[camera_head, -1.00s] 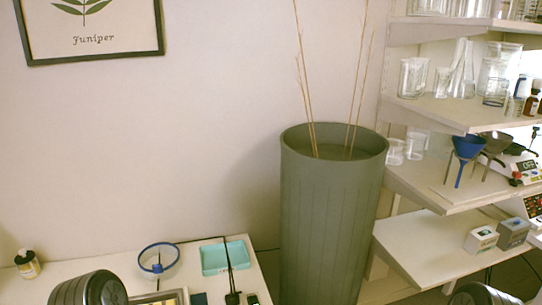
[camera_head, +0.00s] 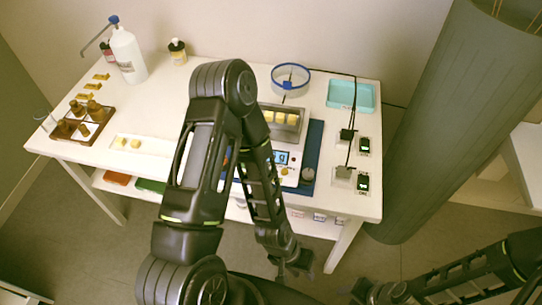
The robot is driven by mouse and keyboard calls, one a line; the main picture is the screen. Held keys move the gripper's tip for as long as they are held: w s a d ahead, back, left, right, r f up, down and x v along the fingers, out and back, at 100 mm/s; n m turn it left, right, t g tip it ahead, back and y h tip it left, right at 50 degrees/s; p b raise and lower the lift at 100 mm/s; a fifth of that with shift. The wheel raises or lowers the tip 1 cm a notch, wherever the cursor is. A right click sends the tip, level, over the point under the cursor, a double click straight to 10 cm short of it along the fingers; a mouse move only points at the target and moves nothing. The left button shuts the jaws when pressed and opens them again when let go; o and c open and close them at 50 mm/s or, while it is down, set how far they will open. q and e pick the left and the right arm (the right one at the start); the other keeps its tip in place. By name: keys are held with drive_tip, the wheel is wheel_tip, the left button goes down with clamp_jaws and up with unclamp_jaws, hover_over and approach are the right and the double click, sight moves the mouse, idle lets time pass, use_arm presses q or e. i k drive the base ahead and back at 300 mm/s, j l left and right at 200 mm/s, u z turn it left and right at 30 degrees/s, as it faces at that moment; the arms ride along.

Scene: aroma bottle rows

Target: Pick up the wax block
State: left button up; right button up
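Several pale yellow blocks, which look like wax, sit in a grey metal tray (camera_head: 296,133) at the middle back of the white table (camera_head: 215,78); one such block (camera_head: 280,118) shows clearly. Two small yellowish pieces (camera_head: 127,143) lie on a white strip at the left. My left gripper (camera_head: 292,268) hangs in front of the table's front edge, apart from the blocks; its fingers are too small and dark to read. My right gripper (camera_head: 372,294) is low at the bottom edge, partly cut off. I see no block at either gripper.
My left arm hides the table's middle. A scale (camera_head: 282,158) stands before the metal tray. A blue-rimmed round dish (camera_head: 290,78), teal tray (camera_head: 350,96) and cabled devices (camera_head: 345,172) are at right. A white bottle (camera_head: 128,55) and brown bottle rack (camera_head: 84,128) are at left.

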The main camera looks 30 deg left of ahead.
sight(134, 143)
drive_tip(key=u, duration=0.95)
